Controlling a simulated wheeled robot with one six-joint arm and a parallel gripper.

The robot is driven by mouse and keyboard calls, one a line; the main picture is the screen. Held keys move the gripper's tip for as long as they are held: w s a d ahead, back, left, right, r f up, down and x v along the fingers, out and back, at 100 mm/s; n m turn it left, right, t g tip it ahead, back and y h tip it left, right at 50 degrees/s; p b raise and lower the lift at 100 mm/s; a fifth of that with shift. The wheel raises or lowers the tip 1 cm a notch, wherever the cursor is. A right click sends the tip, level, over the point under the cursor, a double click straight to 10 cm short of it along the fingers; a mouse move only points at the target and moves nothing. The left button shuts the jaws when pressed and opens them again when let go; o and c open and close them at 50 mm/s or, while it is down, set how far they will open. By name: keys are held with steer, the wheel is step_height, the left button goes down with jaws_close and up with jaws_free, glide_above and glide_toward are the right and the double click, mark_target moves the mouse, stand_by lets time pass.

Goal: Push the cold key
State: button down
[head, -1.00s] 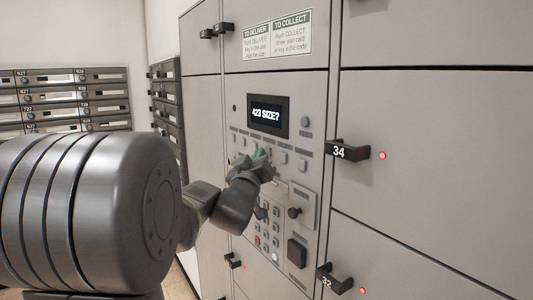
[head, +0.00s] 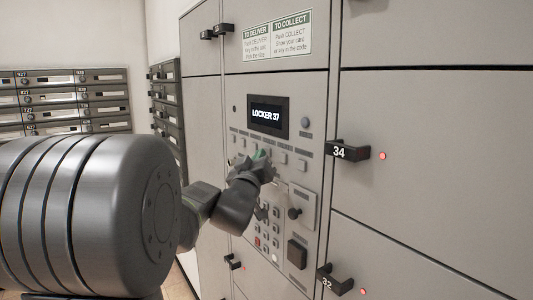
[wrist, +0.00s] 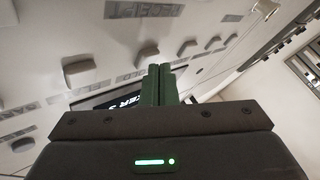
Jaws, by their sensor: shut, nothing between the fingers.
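The locker control panel (head: 240,118) has a row of small pale keys, including one key (head: 301,165) right of my gripper, under a dark display (head: 267,116) that reads "LOCKER 37". My gripper (head: 262,155) is shut and empty, its green fingertips at that row. In the wrist view the closed fingers (wrist: 158,72) point at the panel, with one key (wrist: 147,53) close by their tips and another key (wrist: 78,70) to the left. I cannot tell whether the fingertips touch a key.
A number keypad (head: 267,228) and a black knob (head: 294,212) sit lower on the panel. The handle marked 34 (head: 347,152) juts out to the right, and handle 32 (head: 335,280) lower down. Mailboxes (head: 65,98) line the left wall.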

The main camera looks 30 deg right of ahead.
steer(key=shift+a, duration=0.55)
steer(key=a, duration=0.1)
steer(key=a+p, duration=0.1)
steer(key=a, duration=0.1)
steer(key=a+p, duration=0.1)
steer(key=a, duration=0.1)
steer(key=shift+s, duration=0.25)
stand_by(0.4)
